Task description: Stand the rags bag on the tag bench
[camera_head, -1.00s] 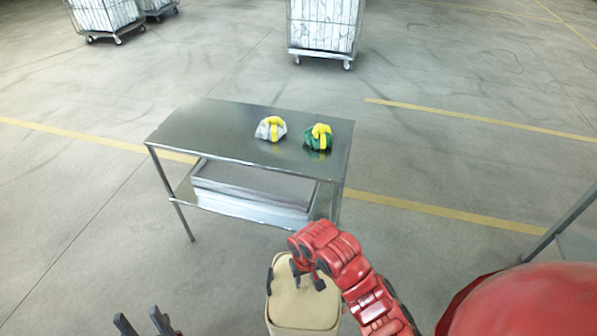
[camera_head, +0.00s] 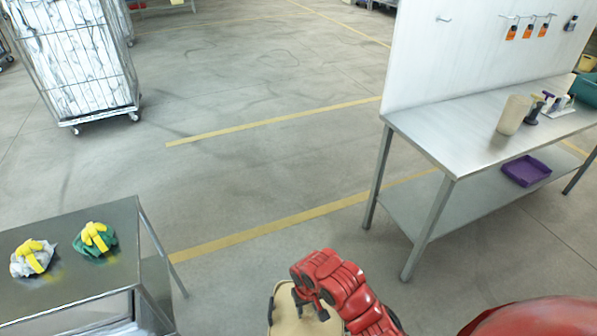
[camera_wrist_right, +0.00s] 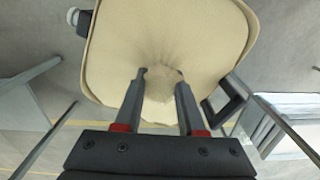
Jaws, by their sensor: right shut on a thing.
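My right gripper (camera_head: 312,303) is shut on the top of a beige bag (camera_head: 287,322), low in the head view. In the right wrist view the two fingers (camera_wrist_right: 160,72) pinch gathered cloth in the middle of the beige bag's top (camera_wrist_right: 205,35). No label on the bag shows, and its lower part is out of the head view. A metal bench (camera_head: 450,135) with a white back panel and hanging orange tags (camera_head: 527,30) stands at the right, apart from the bag. My left gripper is out of view.
On the bench stand a beige cup (camera_head: 514,115), dark-handled tools and a teal bin (camera_head: 588,90); its near left top is bare. A purple tray (camera_head: 526,171) lies on its lower shelf. A steel table (camera_head: 60,285) at left holds two yellow-banded bundles (camera_head: 95,240). Open floor lies between.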

